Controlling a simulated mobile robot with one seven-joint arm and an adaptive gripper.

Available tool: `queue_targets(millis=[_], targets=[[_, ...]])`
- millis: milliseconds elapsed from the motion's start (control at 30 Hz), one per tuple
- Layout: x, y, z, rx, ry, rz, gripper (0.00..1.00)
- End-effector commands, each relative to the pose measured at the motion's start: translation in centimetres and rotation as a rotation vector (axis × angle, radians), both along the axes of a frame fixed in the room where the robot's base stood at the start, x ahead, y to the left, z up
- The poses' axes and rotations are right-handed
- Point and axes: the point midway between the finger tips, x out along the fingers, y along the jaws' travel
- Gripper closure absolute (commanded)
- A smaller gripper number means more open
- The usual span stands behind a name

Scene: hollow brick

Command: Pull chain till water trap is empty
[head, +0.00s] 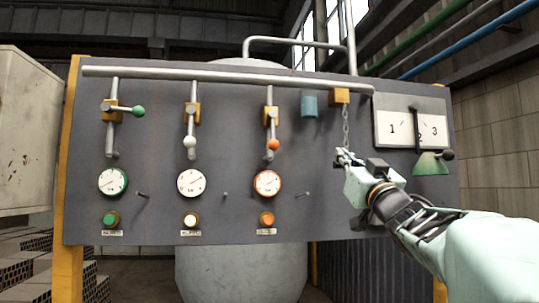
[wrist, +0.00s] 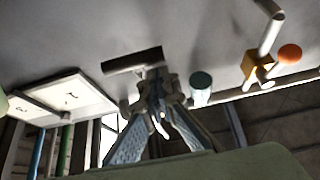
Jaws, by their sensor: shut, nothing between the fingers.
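The chain (head: 346,126) hangs from a yellow block (head: 340,96) under the right end of the grey pipe. A teal cylinder (head: 309,104), possibly the water trap, is just left of the block; it also shows in the wrist view (wrist: 201,86). My gripper (head: 343,154) is shut at the chain's lower end, in front of the panel. In the wrist view its fingers (wrist: 156,84) meet near the panel. The chain's end is hidden around the fingers, and I cannot tell if they touch it. No water level is visible.
Valves with green (head: 138,112), white (head: 190,142) and orange knobs (head: 274,144) are left, above gauges and buttons.

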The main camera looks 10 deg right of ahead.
Motion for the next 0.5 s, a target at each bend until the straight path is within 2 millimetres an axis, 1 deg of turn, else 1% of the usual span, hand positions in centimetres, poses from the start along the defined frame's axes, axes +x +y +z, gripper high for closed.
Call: queue_targets(millis=[33,133,500], targets=[[-0.07,-0.24,-0.40,0.001,0.001,-0.002,1.00],[-0.17,-0.43,-0.64,0.001,0.000,-0.001,1.00],[-0.21,-0.50,-0.75,0.000,0.000,0.000,1.00]])
